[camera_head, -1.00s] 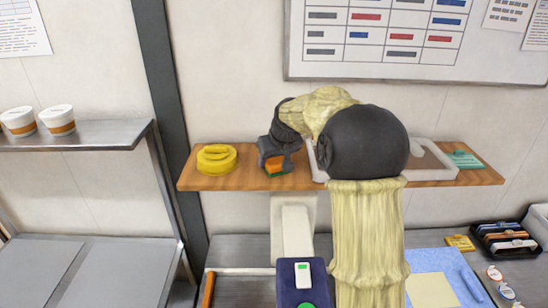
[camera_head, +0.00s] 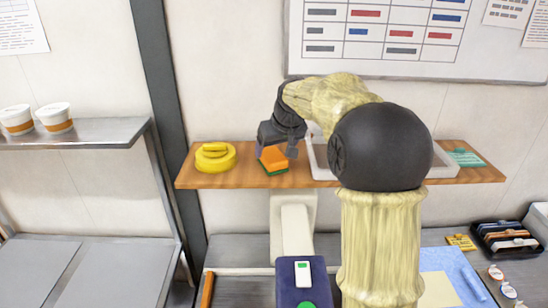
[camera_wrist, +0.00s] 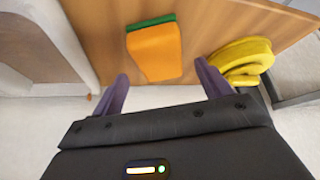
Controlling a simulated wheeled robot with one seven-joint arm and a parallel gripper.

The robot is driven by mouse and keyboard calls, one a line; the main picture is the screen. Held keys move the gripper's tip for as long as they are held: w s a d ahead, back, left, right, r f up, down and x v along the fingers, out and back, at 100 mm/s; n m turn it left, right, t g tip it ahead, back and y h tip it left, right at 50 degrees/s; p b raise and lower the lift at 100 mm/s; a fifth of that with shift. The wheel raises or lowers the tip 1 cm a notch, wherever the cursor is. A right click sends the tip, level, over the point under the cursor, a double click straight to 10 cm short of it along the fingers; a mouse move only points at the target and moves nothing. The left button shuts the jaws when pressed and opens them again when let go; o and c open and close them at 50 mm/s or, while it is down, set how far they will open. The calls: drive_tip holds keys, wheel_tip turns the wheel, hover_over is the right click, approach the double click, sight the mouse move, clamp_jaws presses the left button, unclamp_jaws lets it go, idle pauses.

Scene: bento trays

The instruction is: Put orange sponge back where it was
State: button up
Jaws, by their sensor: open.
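The orange sponge (camera_head: 274,159), with a green layer on one side, rests on the wooden shelf (camera_head: 225,178), between the yellow round item and the white tray. It also shows in the wrist view (camera_wrist: 154,52), lying on the wood beyond my fingertips. My gripper (camera_head: 277,146) is just behind and above the sponge in the head view. In the wrist view my gripper (camera_wrist: 160,85) has its two purple fingers spread apart with nothing between them, and a gap shows between them and the sponge.
A yellow coiled item (camera_head: 215,157) sits left of the sponge. A white tray (camera_head: 321,168) stands to its right, partly hidden by my arm. A teal cloth (camera_head: 466,158) lies at the right end. Bare wood shows on both sides of the sponge.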

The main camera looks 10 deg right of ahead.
drive_tip(key=b+v, duration=0.1)
drive_tip(key=v, duration=0.6)
drive_tip(key=shift+s, duration=0.2)
